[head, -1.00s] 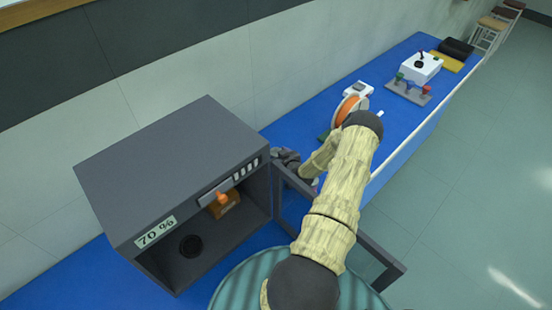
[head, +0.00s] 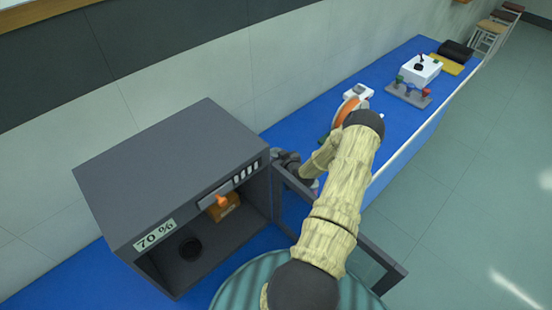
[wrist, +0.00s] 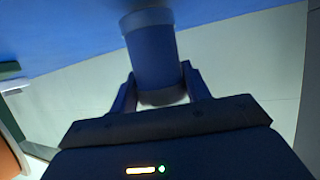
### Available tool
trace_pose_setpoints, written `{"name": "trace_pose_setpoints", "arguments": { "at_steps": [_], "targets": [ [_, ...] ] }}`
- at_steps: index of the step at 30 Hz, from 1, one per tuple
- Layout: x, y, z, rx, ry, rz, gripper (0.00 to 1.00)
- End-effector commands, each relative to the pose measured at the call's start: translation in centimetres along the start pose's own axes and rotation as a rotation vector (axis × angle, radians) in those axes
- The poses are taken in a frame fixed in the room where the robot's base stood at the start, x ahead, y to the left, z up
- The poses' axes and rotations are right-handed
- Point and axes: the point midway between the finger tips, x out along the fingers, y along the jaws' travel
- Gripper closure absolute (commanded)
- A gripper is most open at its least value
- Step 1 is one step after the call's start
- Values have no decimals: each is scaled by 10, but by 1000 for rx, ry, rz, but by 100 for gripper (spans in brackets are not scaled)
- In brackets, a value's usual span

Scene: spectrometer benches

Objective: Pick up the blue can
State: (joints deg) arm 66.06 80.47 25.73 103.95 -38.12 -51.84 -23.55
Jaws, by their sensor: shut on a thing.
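The blue can (wrist: 155,55) is between the two fingers of my gripper (wrist: 158,80) in the wrist view. My gripper is shut on it, with one finger on each side. The can's far end reaches toward the blue bench top (wrist: 60,30); I cannot tell if they touch. In the head view my gripper (head: 288,162) is small and dark beside the grey oven-like box, partly behind my arm. The can cannot be made out there.
The open grey box (head: 170,175) marked 70 % stands close on the left, its door frame (head: 383,258) swung out near my arm. An orange reel (head: 347,108), a white device (head: 358,91) and a grey rack (head: 408,94) stand farther along the bench.

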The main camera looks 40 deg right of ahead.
Motion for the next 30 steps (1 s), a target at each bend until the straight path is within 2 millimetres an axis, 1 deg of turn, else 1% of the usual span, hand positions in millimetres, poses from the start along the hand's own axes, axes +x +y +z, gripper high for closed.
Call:
{"name": "trace_pose_setpoints", "arguments": {
  "at_steps": [8,22,30],
  "targets": [
    [-16,0,-39,-5,4,1,79],
    [-51,1,-122,-5,4,3,79],
    [-73,1,-175,-7,5,4,79]
  ]
}}
